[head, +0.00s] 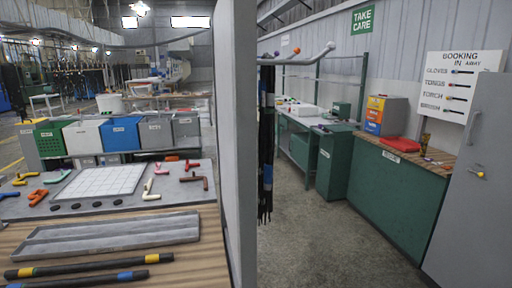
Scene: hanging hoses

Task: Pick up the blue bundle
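A bundle of black hoses (266,140) with blue bands hangs from a grey rail just right of the grey partition. The partition's edge may hide part of it. One blue band shows near its top and another (267,174) lower down. Its lower ends hang free above the floor. My gripper is not in view.
The tall grey partition (236,140) stands close by, left of the bundle. A wooden bench (190,262) with a metal tray and two banded black rods fills the lower left. Green cabinets (392,196) line the right. The concrete floor (315,240) between is clear.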

